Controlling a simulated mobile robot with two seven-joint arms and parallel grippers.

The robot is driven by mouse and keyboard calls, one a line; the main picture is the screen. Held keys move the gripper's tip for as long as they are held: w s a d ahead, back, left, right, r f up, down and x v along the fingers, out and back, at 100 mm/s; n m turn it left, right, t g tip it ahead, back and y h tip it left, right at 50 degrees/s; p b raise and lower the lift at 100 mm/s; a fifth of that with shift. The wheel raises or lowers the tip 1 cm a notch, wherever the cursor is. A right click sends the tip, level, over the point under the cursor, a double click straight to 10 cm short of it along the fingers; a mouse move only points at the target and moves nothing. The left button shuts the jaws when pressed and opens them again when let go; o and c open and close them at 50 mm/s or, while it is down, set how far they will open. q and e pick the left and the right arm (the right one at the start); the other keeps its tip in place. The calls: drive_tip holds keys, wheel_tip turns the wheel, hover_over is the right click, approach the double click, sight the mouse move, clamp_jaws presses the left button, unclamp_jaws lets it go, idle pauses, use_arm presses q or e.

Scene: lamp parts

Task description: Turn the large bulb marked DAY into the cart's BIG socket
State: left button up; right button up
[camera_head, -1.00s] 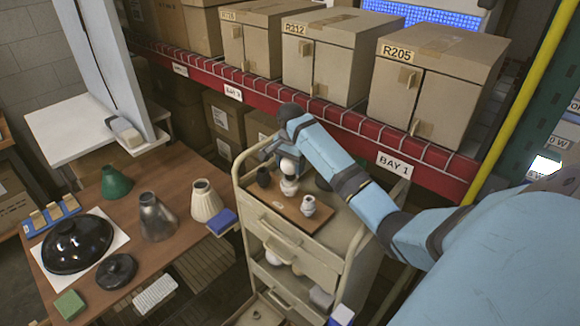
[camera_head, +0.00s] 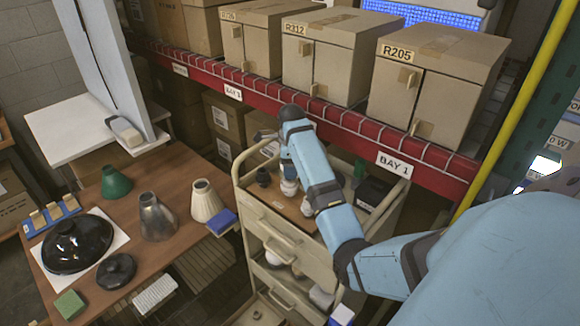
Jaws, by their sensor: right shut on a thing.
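My right arm reaches in from the right over the cart (camera_head: 283,229). Its gripper (camera_head: 286,165) is at the cart's top, largely hidden by my own wrist and forearm, and shut on the large bulb. The white bulb (camera_head: 288,173) shows only as a sliver, directly above a white socket (camera_head: 289,188) on the cart's brown board (camera_head: 277,202). I cannot read the DAY or BIG marks, nor tell how deep the bulb sits. A black socket (camera_head: 263,177) stands to the left and another white socket (camera_head: 306,208) to the right, partly behind my arm. My left gripper is out of view.
A wooden table (camera_head: 179,238) at left holds lampshades, a black dome (camera_head: 76,243) and a green block (camera_head: 69,304). A red shelf beam (camera_head: 345,120) with cardboard boxes runs behind the cart. A dark box (camera_head: 374,190) is on the cart's right side.

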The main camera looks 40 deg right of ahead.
drive_tip(key=shift+f+m, duration=0.1)
drive_tip(key=shift+m, duration=0.7)
drive_tip(key=m, duration=0.3)
drive_tip(key=shift+a, duration=0.25)
drive_tip(key=m, duration=0.3)
drive_tip(key=shift+d+m, duration=0.1)
drive_tip(key=shift+m, duration=0.3)
drive_tip(key=shift+m, duration=0.3)
drive_tip(key=o, duration=0.5)
drive_tip(key=shift+m, duration=0.4)
drive_tip(key=o, duration=0.3)
drive_tip(key=shift+o, duration=0.4)
